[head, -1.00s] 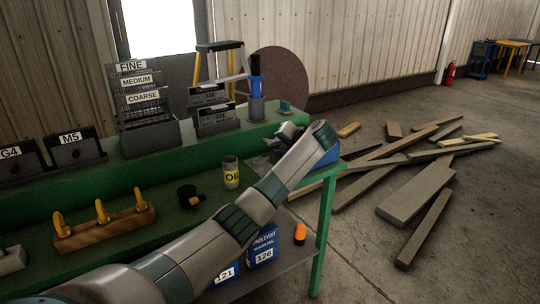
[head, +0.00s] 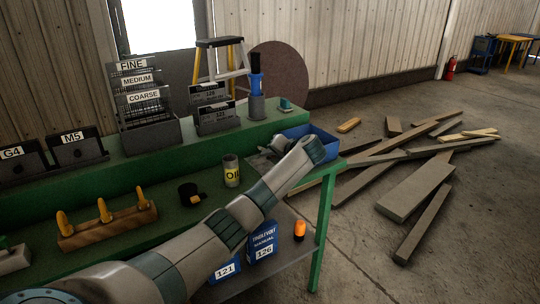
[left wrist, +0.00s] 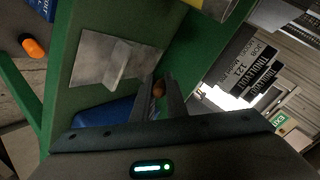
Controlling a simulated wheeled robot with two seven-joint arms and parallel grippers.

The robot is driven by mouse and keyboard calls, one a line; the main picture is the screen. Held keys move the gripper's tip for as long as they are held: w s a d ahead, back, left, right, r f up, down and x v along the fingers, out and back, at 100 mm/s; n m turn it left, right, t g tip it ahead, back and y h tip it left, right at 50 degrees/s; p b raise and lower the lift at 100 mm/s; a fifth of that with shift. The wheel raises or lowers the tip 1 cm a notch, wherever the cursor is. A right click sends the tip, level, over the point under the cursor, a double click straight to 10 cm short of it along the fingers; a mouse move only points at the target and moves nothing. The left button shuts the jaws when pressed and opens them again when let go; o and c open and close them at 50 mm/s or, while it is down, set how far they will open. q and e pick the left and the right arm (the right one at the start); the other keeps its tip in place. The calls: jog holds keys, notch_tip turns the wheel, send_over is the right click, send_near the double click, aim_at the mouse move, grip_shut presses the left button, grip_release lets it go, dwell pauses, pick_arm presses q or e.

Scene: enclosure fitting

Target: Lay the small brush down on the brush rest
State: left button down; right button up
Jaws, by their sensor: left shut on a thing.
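My left gripper (left wrist: 160,82) is shut on a small brown-orange thing (left wrist: 158,89), probably the small brush's handle. Only a bit of it shows between the fingers, and its bristles are hidden. A grey metal plate with a raised fin (left wrist: 108,62), which looks like the brush rest, lies on the green bench beside the fingers in the left wrist view. In the head view the plate (head: 257,163) is partly covered by my left wrist, and the left gripper (head: 272,150) is close to it. I cannot tell the height of the held thing above the bench. My right gripper is not in view.
A blue tray (head: 322,137) stands at the bench's right end, behind my wrist. A grey holder (head: 257,107) with a blue-handled tool stands on the raised shelf behind.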

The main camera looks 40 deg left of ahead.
pick_arm(q)
jog(key=shift+f, duration=0.35)
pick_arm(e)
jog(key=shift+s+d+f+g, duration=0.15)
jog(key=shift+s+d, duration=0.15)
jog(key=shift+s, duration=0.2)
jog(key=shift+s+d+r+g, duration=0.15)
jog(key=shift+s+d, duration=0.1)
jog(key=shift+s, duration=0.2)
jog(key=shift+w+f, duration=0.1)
pick_arm(q)
jog(key=shift+f, duration=0.55)
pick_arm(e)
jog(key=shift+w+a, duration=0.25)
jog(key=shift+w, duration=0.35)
pick_arm(q)
jog(key=c, duration=1.8)
grip_release()
jog(key=shift+o, duration=0.2)
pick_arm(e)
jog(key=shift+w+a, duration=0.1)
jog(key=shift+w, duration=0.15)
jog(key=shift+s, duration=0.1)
